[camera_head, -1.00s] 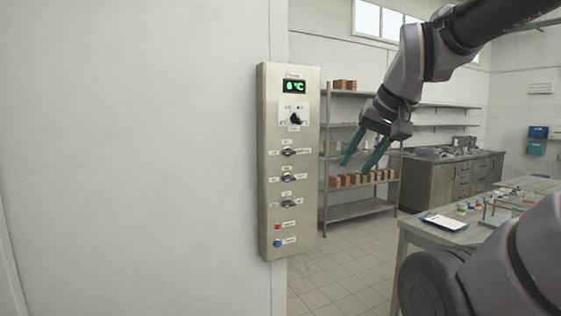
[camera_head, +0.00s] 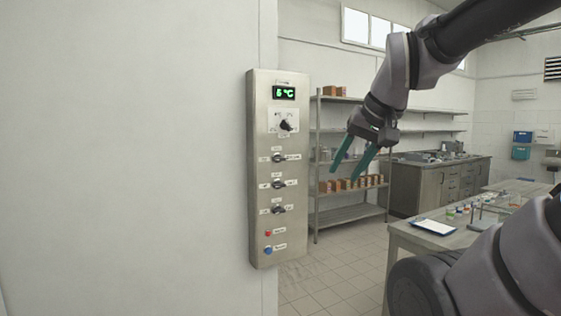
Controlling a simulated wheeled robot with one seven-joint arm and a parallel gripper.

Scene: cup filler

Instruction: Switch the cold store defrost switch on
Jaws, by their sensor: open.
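A tall steel control panel (camera_head: 262,205) is mounted at the edge of the white wall, left of centre. It carries a green display (camera_head: 284,93), a black dial (camera_head: 286,125) and three rotary switches below it: an upper switch (camera_head: 278,158), a middle switch (camera_head: 278,185) and a lower switch (camera_head: 278,209). Their labels are too small to read, so I cannot tell which is the defrost switch or how it is set. My gripper (camera_head: 350,168), with green fingers, is open and empty. It hangs right of the panel, apart from it, fingers pointing down and left.
A red button (camera_head: 268,233) and a blue button (camera_head: 268,250) sit low on the panel. Shelves (camera_head: 350,213) with small boxes stand behind my gripper. A table (camera_head: 408,235) with a clipboard (camera_head: 433,227) is at right. The space between panel and gripper looks clear.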

